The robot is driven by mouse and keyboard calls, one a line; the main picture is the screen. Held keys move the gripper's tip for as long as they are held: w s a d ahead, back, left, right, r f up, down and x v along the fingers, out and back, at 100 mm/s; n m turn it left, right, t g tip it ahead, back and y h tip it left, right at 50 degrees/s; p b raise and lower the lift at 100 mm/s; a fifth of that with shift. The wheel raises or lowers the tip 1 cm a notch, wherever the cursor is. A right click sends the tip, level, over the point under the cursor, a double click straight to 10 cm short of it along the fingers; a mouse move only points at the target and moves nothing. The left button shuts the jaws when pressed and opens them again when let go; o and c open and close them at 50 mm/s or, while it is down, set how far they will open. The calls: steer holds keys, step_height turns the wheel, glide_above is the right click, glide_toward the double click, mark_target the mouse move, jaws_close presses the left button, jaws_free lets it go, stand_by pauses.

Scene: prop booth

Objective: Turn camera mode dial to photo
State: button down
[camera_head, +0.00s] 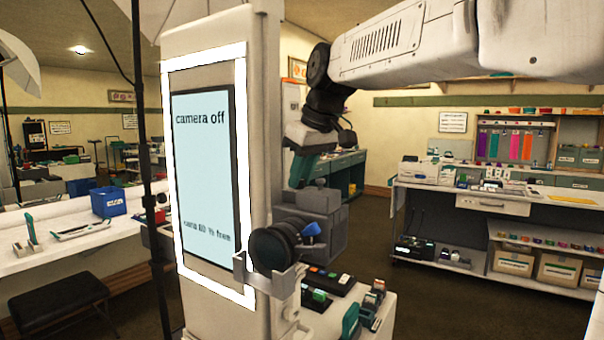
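A booth with a white-framed screen (205,170) reads "camera off", with a smaller line below about the card being partly free. A grey camera (322,222) with a large black lens (272,248) is mounted at the booth's right side. A small blue part (311,229) shows beside the lens; I cannot tell whether it is the mode dial. No dial markings are readable. My gripper (303,170), dark with teal parts, hangs from my white arm just above the camera.
A grey bracket (270,282) sits below the lens. A dark stand pole (146,180) rises left of the booth. Open floor (450,305) lies to the right, before shelves.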

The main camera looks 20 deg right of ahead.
steer(key=shift+m, duration=0.3)
steer(key=m+h, duration=0.1)
steer(key=m, duration=0.1)
steer(key=m+h, duration=0.1)
steer(key=m, duration=0.1)
steer(key=shift+a+m, duration=0.2)
steer(key=shift+m, duration=0.1)
steer(key=shift+a+m+h, duration=0.1)
steer(key=shift+m+h, duration=0.9)
steer(key=shift+m, duration=1.5)
steer(key=c, duration=1.2)
jaws_free()
steer(key=shift+c, duration=0.2)
steer(key=shift+r, duration=0.1)
steer(key=v, duration=0.7)
steer(key=shift+r, duration=0.35)
